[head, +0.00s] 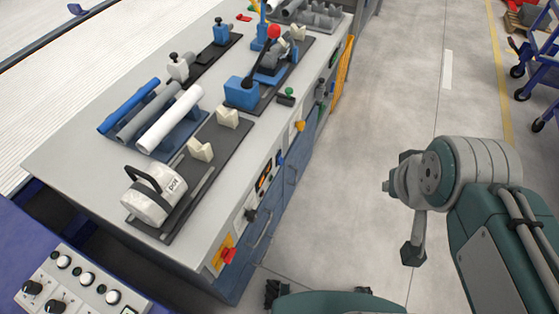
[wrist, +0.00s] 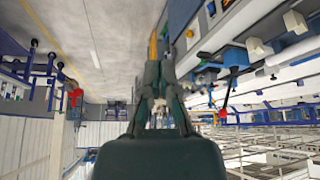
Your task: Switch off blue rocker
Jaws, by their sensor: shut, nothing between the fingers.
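The front panel of the grey workbench carries a row of small controls in the head view. A small blue control (head: 281,159) sits on this panel, right of a dark switch block with orange marks (head: 265,176). It is too small to tell its rocker position. My gripper (wrist: 160,55) shows in the wrist view with its fingers together and nothing between them. In the head view my arm's end is at the right, over open floor, well apart from the panel. In the wrist view the bench edge lies right of the fingers, and I cannot pick out the blue control.
Other panel controls include a red emergency button (head: 229,256) and a yellow one (head: 300,125). Floor between bench and arm is clear.

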